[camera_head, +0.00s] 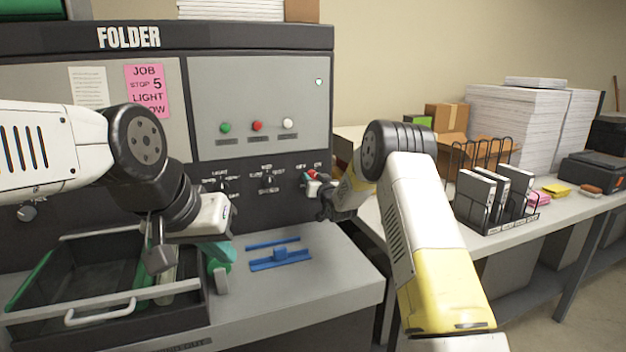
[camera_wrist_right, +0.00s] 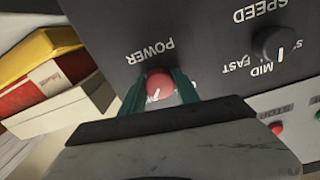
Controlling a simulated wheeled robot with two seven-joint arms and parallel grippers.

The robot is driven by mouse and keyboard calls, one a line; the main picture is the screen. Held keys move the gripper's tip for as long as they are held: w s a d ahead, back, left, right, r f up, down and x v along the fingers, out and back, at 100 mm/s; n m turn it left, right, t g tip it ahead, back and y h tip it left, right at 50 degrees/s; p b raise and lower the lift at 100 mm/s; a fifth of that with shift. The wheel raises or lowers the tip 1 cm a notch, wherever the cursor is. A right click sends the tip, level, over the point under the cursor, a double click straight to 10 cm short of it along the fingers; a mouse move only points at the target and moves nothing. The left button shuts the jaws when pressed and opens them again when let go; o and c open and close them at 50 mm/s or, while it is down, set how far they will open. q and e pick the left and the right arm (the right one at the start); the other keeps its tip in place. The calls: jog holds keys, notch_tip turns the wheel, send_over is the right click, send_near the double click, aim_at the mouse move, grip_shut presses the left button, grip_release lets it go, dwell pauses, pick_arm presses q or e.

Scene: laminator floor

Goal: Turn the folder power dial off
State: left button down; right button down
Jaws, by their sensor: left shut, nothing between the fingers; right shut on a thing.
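The folder (camera_head: 258,95) is a dark machine with a grey panel on the left and centre of the head view. Its power dial, a red knob (camera_wrist_right: 160,85), sits under the word POWER in the right wrist view, which shows the panel upside down. My right gripper (camera_wrist_right: 160,97) is shut on the dial, with a green finger on each side of it. In the head view, the right gripper (camera_head: 318,182) is at the panel's lower right. The dial's pointer is partly hidden. My left gripper (camera_head: 158,258) is shut and empty, hanging over the black tray.
The black tray (camera_head: 60,262) with white handles stands at front left. Blue guides (camera_head: 280,258) lie on the grey ledge. Green, red and white buttons (camera_head: 257,126) are above the dials. A side table (camera_head: 560,210) at right holds paper stacks and binders.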

jog(key=shift+n, duration=0.3)
jog(key=n, duration=0.8)
jog(key=shift+d, duration=0.1)
jog(key=n, duration=0.5)
jog(key=shift+y, duration=0.3)
jog(key=shift+n, duration=2.4)
jog(key=c, duration=0.9)
grip_release()
